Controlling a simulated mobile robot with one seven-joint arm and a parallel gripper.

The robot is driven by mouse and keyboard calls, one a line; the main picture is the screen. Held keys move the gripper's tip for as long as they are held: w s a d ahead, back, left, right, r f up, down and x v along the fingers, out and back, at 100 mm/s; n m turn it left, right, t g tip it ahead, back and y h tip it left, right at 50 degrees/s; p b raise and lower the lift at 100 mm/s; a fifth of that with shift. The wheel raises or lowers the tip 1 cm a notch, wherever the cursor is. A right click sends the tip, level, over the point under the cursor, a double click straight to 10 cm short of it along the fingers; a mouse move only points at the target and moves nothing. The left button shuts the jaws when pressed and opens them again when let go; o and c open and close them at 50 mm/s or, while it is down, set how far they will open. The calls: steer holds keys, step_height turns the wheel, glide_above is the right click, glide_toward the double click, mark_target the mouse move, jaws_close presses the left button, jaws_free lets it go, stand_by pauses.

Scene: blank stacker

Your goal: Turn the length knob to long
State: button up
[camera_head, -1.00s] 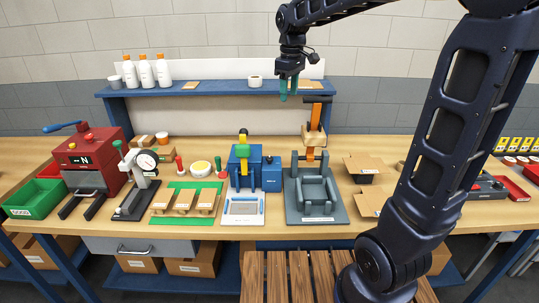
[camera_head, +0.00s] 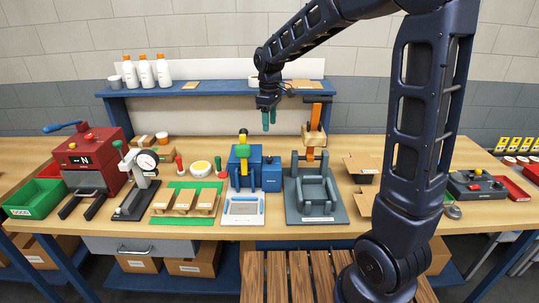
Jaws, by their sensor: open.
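My gripper (camera_head: 269,119), with two teal fingers, is open and empty. It hangs pointing down in front of the back board, above the bench and well apart from the things below. Below it stands a blue machine (camera_head: 245,172) with a green and yellow upright on top. A smaller blue box (camera_head: 271,178) with a small knob-like part on top adjoins its right side. No label for the length knob can be read, so I cannot tell for sure which part it is.
A grey fixture (camera_head: 312,197) with an orange-handled lever (camera_head: 315,122) stands right of the blue box. A red machine (camera_head: 88,160) and a dial gauge (camera_head: 146,161) stand left. A blue shelf (camera_head: 200,90) with bottles runs behind. A grey control box (camera_head: 475,185) sits right.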

mark_target(270, 158)
step_height(270, 158, down, 14)
stand_by(0.6)
steer(key=c, duration=1)
